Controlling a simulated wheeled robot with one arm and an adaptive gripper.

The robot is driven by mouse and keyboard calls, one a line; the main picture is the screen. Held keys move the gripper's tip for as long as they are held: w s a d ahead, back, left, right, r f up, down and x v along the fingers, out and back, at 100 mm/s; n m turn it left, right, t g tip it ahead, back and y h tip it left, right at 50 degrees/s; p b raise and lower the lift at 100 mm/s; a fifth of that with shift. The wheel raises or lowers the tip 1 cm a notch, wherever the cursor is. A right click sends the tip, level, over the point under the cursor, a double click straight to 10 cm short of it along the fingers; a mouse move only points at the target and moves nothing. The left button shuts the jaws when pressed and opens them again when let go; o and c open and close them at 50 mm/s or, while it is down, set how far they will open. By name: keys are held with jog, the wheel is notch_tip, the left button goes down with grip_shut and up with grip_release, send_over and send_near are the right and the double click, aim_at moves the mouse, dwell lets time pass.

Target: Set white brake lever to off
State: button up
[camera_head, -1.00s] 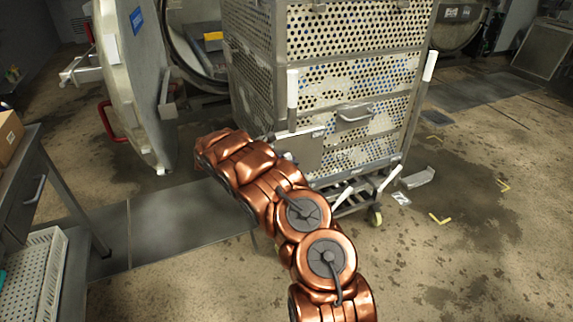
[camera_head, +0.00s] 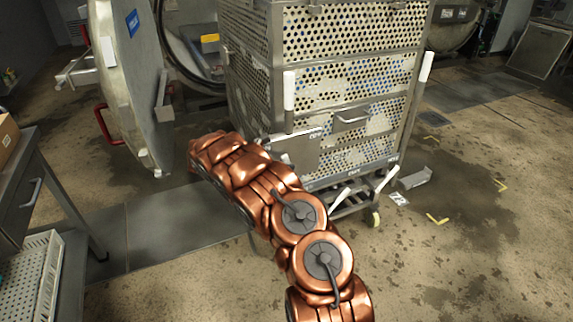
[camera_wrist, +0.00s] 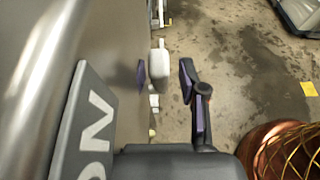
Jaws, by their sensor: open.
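A perforated metal cart (camera_head: 350,40) stands before me with several white-gripped levers. Two upright ones are at its left front (camera_head: 289,90) and right front (camera_head: 426,66). Two short tilted ones, left (camera_head: 340,196) and right (camera_head: 386,181), sit low by the wheels. In the wrist view, a white lever end (camera_wrist: 159,63) shows between the spread purple-padded fingers of my gripper (camera_wrist: 164,78). I cannot tell whether they touch it. A grey plate lettered "ON" (camera_wrist: 85,115) is left of the fingers. In the head view my arm hides the gripper.
A round open vessel door (camera_head: 130,80) with a red handle (camera_head: 103,123) stands left of the cart. A grey table (camera_head: 30,180) and a white perforated basket (camera_head: 30,275) are at the left. The floor at right is mostly clear, with yellow corner marks (camera_head: 438,219).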

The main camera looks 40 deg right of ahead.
jog(key=v, duration=0.7)
jog(key=shift+a, duration=0.1)
